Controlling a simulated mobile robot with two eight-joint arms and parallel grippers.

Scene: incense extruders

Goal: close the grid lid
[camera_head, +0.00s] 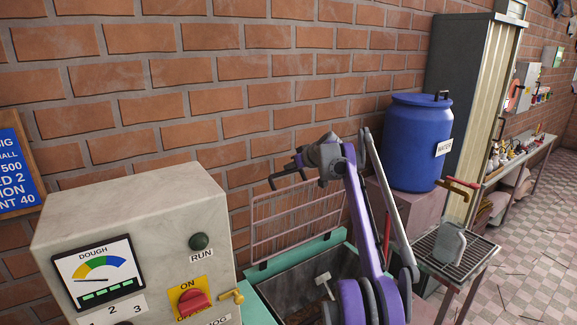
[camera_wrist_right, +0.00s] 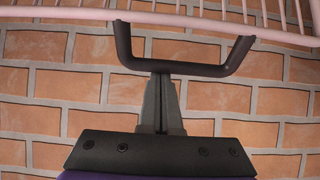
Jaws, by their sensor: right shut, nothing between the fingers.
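The grid lid (camera_head: 268,222) is a pinkish wire frame standing raised, open, at the back edge of the green-rimmed trough (camera_head: 333,238), close to the brick wall. In the right wrist view its pink rim (camera_wrist_right: 190,22) crosses the top, with a dark U-shaped handle (camera_wrist_right: 183,68) hanging from it. My right gripper (camera_head: 297,165) is at the lid's top edge, with its arm reaching over the trough. In the wrist view its fingers (camera_wrist_right: 161,78) are together and empty, with their tips at the handle's crossbar. I cannot tell whether they touch it. My left gripper is out of view.
A control box (camera_head: 130,225) with a dough gauge and red switch stands at the left front. A blue water barrel (camera_head: 412,140) stands on a pinkish block behind my arm. A slatted stand (camera_head: 470,262) is at the right. Tiled floor lies open at the far right.

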